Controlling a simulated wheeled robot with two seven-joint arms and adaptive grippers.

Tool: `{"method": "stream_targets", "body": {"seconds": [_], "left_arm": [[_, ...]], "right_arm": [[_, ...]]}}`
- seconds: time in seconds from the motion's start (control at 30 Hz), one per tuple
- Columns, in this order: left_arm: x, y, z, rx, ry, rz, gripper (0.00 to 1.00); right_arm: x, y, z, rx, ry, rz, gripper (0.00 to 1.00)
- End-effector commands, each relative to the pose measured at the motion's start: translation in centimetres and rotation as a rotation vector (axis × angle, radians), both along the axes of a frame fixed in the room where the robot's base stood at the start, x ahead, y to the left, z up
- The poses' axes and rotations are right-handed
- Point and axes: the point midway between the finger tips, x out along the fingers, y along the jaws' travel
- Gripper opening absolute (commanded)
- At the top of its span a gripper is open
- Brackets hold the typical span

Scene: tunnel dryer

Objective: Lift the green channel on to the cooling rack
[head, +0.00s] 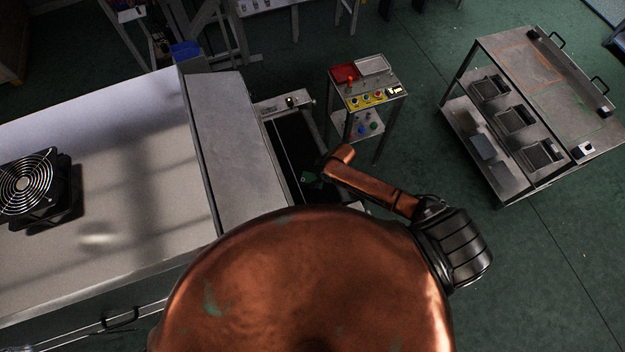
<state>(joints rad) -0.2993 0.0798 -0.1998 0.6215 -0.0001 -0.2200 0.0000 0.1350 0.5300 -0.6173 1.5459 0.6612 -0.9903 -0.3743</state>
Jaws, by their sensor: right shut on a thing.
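The green channel (307,177) shows only as a small green patch over the dark conveyor belt at the tunnel's outlet. My right arm reaches in from the right, and its wrist end is above the belt. My right gripper (318,176) is small and dark against the belt, shut on the green channel. I cannot tell whether the channel touches the belt. My left gripper is not in view. A steel cart (555,85) stands at the right with orange and green outlines on its top; it looks like the cooling rack.
The conveyor (284,130) runs beside the pale tunnel housing (100,150), which carries a fan (28,184). A small control stand (366,82) with buttons and a red bin is just behind the belt. The cart holds several grey trays (516,119). Green floor lies clear between stand and cart.

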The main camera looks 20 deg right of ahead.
Motion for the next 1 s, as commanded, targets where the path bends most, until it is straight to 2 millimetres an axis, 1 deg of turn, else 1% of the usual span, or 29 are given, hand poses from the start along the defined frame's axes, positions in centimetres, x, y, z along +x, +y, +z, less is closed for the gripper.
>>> {"method": "stream_targets", "body": {"seconds": [0.03, 0.2, 0.4, 0.53, 0.67, 0.73, 0.77, 0.87, 1.0], "left_arm": [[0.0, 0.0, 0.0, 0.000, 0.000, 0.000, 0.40], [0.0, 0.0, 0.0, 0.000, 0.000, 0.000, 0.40], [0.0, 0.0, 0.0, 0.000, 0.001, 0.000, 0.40], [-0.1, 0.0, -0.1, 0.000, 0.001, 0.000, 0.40], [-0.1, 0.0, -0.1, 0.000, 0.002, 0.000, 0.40], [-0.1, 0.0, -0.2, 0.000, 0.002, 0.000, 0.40], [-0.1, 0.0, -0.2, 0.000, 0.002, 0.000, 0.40], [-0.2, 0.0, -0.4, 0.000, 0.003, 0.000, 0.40], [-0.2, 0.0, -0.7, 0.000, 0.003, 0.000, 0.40]], "right_arm": [[0.0, 0.0, 0.0, 0.000, 0.000, 0.000, 0.13], [0.0, 0.0, 0.0, 0.000, -0.001, 0.000, 0.03], [0.1, 0.0, 0.2, 0.000, -0.001, 0.000, 0.03], [0.1, 0.0, 0.9, 0.000, -0.003, 0.000, 0.03], [0.1, 0.0, 2.7, 0.000, -0.004, 0.002, 0.03], [0.0, 0.0, 4.0, 0.000, -0.003, 0.003, 0.03], [-0.7, 0.1, 4.3, 0.001, -0.001, 0.003, 0.03], [-2.3, 0.2, 6.1, 0.001, -0.001, 0.003, 0.03], [-4.5, 0.3, 8.8, 0.000, -0.002, 0.003, 0.03]]}}
